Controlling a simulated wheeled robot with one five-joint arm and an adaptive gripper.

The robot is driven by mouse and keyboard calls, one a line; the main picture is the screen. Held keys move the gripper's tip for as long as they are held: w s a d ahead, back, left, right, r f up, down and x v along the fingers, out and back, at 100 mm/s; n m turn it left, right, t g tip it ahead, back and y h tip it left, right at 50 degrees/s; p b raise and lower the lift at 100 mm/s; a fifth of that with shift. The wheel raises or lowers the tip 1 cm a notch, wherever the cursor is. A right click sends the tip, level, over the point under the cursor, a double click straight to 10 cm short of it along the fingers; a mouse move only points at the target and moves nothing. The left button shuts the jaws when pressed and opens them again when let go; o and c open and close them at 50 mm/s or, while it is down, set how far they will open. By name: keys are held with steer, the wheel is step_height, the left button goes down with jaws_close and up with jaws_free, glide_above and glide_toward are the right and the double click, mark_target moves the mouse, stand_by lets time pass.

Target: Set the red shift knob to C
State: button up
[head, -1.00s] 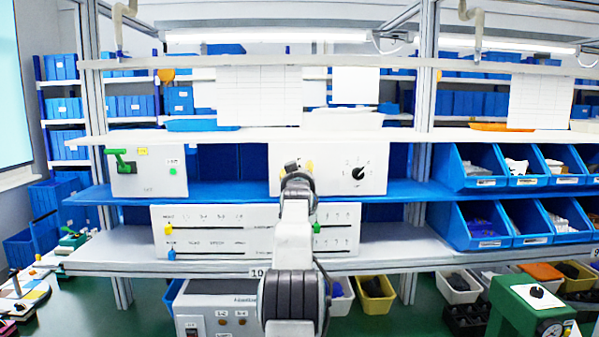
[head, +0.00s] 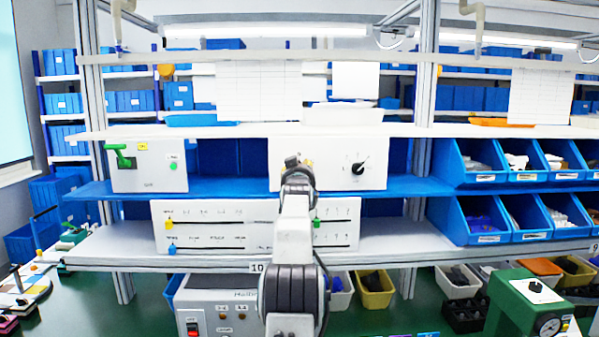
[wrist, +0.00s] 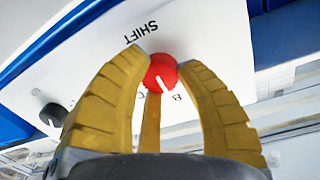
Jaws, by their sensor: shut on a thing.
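The red shift knob (wrist: 163,73) sits on a white panel (wrist: 100,65) marked SHIFT. My gripper (wrist: 161,66) has its yellow fingers closed around the knob, one on each side, with a third finger below it in the wrist view. The panel shows upside down there. The knob's white line points downward in that picture, between the letter B at the right and the letter C at the left. C is partly hidden by a finger. In the head view my gripper (head: 298,163) covers the knob, on the white box (head: 330,182) on the blue shelf.
A black rotary knob (head: 358,169) is on the same box, to the right. A box with a green lever (head: 123,157) stands at the left. A slider panel (head: 205,226) is on the shelf below. Blue bins (head: 485,220) fill the right side.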

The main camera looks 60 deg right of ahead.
steer(key=shift+r, duration=0.15)
jaws_close()
steer(key=shift+a+r+m+p, duration=0.15)
steer(key=shift+m+p, duration=0.4)
steer(key=shift+m, duration=0.95)
steer(key=o, duration=0.6)
jaws_free()
steer(key=o, duration=0.4)
steer(key=shift+f, duration=0.2)
steer(key=shift+o, duration=0.2)
steer(key=shift+s, duration=0.1)
steer(key=v, duration=1.1)
steer(key=shift+a, duration=0.35)
steer(key=shift+r, duration=0.15)
